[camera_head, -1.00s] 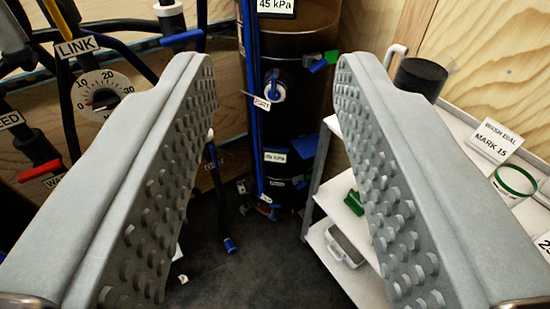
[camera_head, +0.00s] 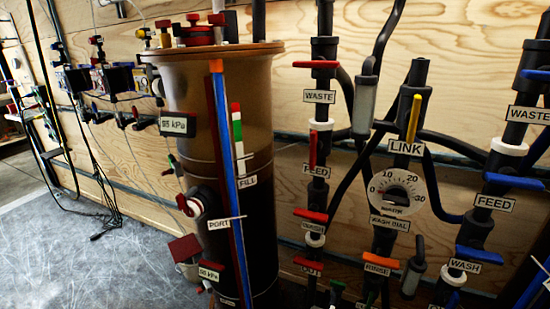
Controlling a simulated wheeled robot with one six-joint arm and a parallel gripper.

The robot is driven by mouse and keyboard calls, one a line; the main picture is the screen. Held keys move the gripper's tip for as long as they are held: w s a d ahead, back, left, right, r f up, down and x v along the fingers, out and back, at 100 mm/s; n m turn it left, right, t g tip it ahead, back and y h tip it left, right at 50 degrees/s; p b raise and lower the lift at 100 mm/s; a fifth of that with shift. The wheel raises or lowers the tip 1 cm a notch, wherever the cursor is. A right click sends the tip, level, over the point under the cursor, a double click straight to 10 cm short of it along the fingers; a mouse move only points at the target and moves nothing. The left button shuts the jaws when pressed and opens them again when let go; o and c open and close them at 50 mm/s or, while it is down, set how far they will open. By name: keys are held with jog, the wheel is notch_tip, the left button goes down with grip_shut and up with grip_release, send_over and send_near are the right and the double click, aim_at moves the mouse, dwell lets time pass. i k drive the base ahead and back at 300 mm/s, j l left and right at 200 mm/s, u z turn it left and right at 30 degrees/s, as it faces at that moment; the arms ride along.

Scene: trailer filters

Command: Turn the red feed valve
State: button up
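A red handle (camera_head: 312,148), standing upright along its pipe, sits just above a FEED label (camera_head: 314,170) on the pipe column right of the brown tank. Another FEED label (camera_head: 494,203) at the right has a blue handle (camera_head: 513,180), which lies nearly level. My gripper is not in this view, so its distance from the red feed handle does not show.
The brown tank (camera_head: 222,120) with a red-and-blue stripe stands left of the pipes. Red WASTE (camera_head: 316,64), yellow LINK (camera_head: 413,118) and orange RINSE (camera_head: 381,262) handles are near, with a wash dial (camera_head: 396,195). Open floor (camera_head: 70,255) lies at the left.

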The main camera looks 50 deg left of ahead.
aim_at(315, 147)
jog(key=u, duration=0.9)
